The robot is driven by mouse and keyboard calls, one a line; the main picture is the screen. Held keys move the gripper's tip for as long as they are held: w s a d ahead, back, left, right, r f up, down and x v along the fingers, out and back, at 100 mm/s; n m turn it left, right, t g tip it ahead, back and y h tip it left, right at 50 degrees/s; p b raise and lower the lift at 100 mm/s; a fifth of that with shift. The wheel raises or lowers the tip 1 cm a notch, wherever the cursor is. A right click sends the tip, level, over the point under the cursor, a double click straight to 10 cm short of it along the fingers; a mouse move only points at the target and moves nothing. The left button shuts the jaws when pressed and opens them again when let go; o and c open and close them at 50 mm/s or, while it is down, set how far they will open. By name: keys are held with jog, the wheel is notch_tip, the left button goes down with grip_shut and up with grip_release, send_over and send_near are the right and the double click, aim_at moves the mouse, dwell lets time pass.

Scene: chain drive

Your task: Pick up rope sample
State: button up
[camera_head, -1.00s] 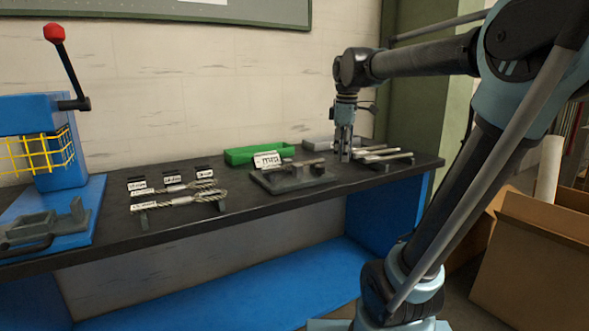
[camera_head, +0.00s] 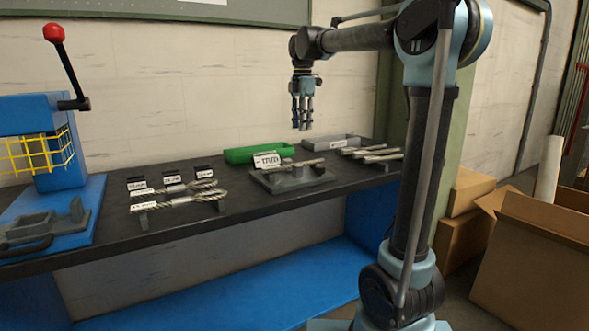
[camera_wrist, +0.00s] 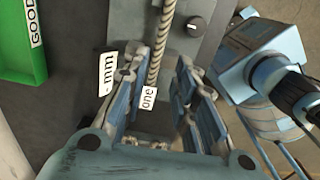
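A twisted grey rope sample lies across the dark measuring fixture (camera_head: 290,184) on the bench; in the wrist view the rope sample (camera_wrist: 160,48) runs up the picture with a white tag (camera_wrist: 148,97) near its lower part. My gripper (camera_head: 302,128) hangs above the fixture, pointing down. In the wrist view its fingers (camera_wrist: 163,85) are apart, with the rope showing below and between them, and nothing is gripped. More rope samples (camera_head: 188,197) with white tags lie on a rack to the left.
A green tray (camera_head: 238,156) and a grey tray (camera_head: 344,142) stand at the back. Several metal rods (camera_head: 376,158) lie at the bench's right end. A blue press (camera_head: 40,125) with a red-knobbed lever stands at left. Cardboard boxes (camera_head: 530,265) are on the floor at right.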

jog(key=f, duration=1.3)
jog(key=shift+d+f, duration=0.2)
jog(key=shift+f, duration=0.15)
grip_shut()
